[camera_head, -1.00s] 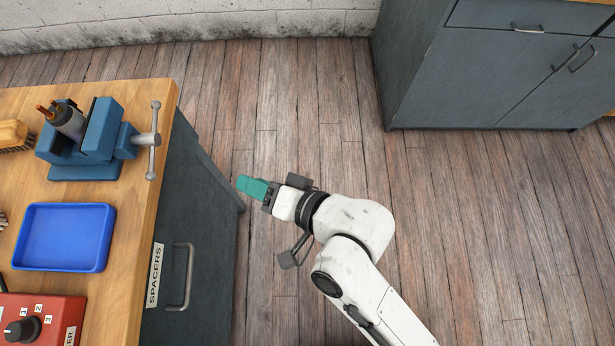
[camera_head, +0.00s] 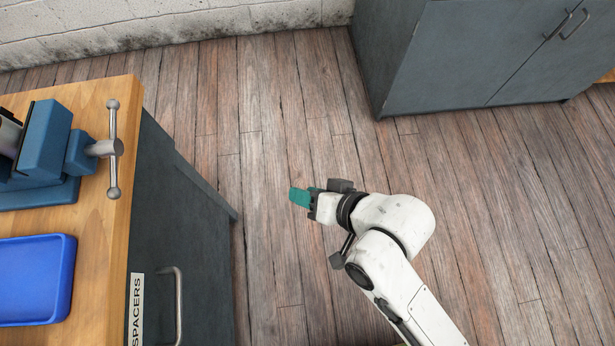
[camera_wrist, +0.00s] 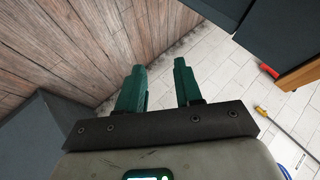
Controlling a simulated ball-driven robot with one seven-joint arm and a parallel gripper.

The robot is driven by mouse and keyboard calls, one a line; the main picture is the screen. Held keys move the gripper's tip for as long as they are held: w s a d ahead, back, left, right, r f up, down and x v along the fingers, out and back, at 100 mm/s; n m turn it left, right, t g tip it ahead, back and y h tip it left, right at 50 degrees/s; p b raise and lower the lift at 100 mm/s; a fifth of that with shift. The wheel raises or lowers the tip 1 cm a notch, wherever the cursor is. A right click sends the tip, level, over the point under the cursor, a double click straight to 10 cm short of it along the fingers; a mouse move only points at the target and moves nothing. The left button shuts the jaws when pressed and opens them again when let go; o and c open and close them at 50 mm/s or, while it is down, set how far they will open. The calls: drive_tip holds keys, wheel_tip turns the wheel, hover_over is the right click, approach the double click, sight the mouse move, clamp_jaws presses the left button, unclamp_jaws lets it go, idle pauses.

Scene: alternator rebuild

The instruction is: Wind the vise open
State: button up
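The blue vise (camera_head: 45,145) stands on the wooden workbench (camera_head: 105,235) at the left of the head view, its left part cut off by the frame edge. Its metal handle bar (camera_head: 113,150) stands across the screw end near the bench's right edge. A grey cylindrical part (camera_head: 8,135) shows partly at its jaws. My gripper (camera_head: 299,197) is over the floor, well to the right of the bench and apart from the vise. In the wrist view, its two green fingers (camera_wrist: 160,88) are apart with nothing between them.
A blue tray (camera_head: 35,280) lies on the bench in front of the vise. The bench side has a drawer labelled SPACERS (camera_head: 137,310) with a protruding handle (camera_head: 176,305). A grey cabinet (camera_head: 440,60) stands at the back right. Wooden floor between is clear.

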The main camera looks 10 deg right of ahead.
drive_tip(key=shift+d+f, duration=0.2)
drive_tip(key=shift+a, duration=0.1)
idle(0.4)
